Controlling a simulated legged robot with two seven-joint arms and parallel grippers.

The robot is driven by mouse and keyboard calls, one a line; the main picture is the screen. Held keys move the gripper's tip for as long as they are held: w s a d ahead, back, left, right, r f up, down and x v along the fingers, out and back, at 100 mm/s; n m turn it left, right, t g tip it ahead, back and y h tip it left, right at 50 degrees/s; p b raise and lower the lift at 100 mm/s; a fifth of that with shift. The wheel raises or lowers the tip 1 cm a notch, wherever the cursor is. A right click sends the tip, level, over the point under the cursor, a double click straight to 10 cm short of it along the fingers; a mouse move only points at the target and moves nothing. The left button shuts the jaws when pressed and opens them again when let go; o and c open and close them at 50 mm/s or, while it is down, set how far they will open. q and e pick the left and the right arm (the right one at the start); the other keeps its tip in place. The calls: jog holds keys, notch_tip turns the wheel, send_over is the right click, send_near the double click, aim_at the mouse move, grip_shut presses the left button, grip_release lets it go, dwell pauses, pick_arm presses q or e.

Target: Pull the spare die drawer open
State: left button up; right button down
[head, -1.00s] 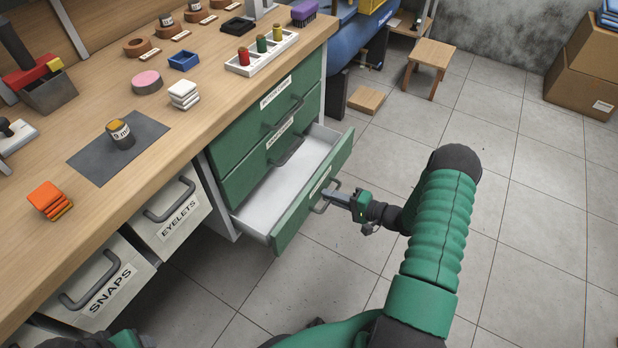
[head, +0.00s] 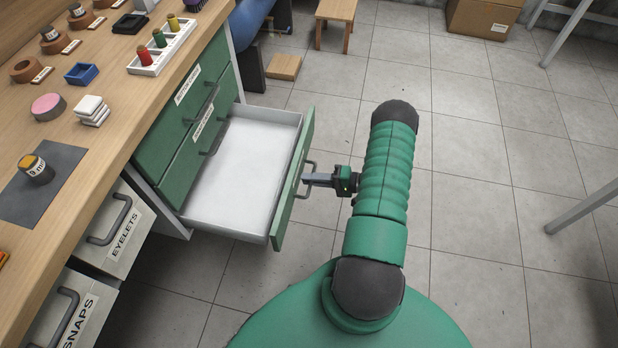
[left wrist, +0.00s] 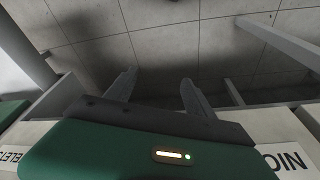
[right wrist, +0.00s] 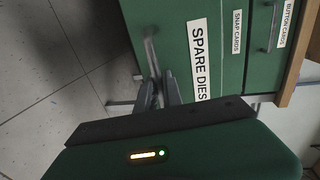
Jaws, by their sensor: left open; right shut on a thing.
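The spare die drawer (head: 240,160) is the lowest green drawer under the bench. It stands well out, and its white inside looks empty. In the right wrist view its green front carries the label "SPARE DIES" (right wrist: 199,60). My right gripper (head: 312,180) is shut on the drawer's handle (head: 304,189), in front of the drawer face; the handle also shows between the fingers in the right wrist view (right wrist: 151,55). My left gripper (left wrist: 158,85) is open and empty over the floor in the left wrist view, and is not seen in the head view.
Two shut green drawers (head: 180,150) sit above it. White bins marked EYELETS (head: 122,232) and SNAPS (head: 75,318) are at left. The bench top (head: 110,150) holds small parts and a rack (head: 162,50).

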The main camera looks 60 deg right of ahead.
jog(key=c, duration=1.5)
grip_release()
jog(key=shift+d+f, duration=0.1)
jog(key=shift+f, duration=0.1)
jog(key=shift+r, duration=0.1)
jog(key=p+v, duration=0.3)
jog(key=v, duration=1.3)
jog(key=shift+s, duration=0.4)
jog(key=shift+d, duration=0.15)
